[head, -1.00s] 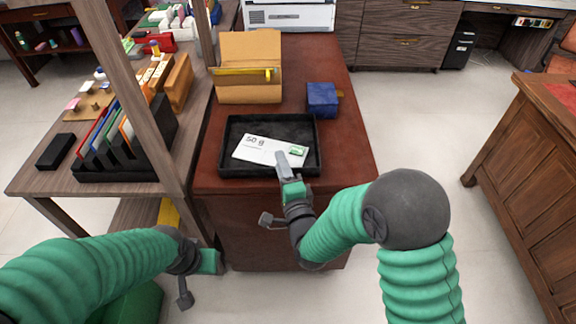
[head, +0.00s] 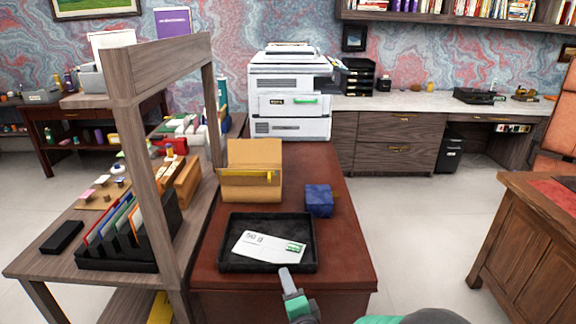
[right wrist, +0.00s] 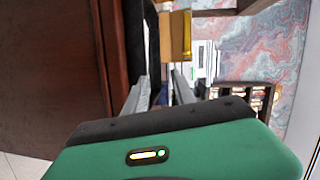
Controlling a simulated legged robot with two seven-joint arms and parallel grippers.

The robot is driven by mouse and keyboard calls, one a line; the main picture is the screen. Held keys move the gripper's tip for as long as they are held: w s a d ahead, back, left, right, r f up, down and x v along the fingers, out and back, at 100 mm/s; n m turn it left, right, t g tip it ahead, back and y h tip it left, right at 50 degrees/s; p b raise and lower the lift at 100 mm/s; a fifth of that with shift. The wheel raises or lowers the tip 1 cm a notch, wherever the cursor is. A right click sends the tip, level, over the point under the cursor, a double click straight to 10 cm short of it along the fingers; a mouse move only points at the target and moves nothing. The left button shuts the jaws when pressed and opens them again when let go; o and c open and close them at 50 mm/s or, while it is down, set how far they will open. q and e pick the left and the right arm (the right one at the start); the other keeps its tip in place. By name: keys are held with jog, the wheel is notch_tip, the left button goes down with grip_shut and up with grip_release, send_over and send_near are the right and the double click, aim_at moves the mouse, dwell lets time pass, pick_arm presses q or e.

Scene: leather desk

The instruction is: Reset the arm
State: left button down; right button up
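My right gripper (head: 289,283) shows at the bottom middle of the head view, just in front of the near edge of the black tray (head: 225,258). In the right wrist view its two fingers (right wrist: 160,92) stand apart with nothing held between them. A white card marked "50 g" (head: 258,246) with a green patch lies in the tray. My left gripper is out of view.
The tray sits on the red-brown leather desk (head: 342,255). Behind it are a tan box (head: 252,188) and a blue cube (head: 318,200). A wooden shelf frame (head: 140,150) stands left; a printer (head: 290,95) stands behind.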

jog(key=s+d+f+n+g+h, duration=0.2)
jog(key=s+d+f+n+g, duration=0.15)
jog(key=s+d, duration=0.4)
jog(key=s+d+f+n+g+h, duration=0.1)
jog(key=s+d+f+n+g, duration=0.1)
jog(key=s+d+n+g, duration=0.45)
jog(key=s+d+f+n+g+h, duration=0.2)
jog(key=s+d+f+n+g, duration=0.1)
jog(key=s+d, duration=0.6)
jog(key=w+a+p+v, duration=0.1)
jog(key=p+v, duration=1.4)
jog(key=shift+w+r, duration=0.2)
jog(key=shift+a, duration=0.1)
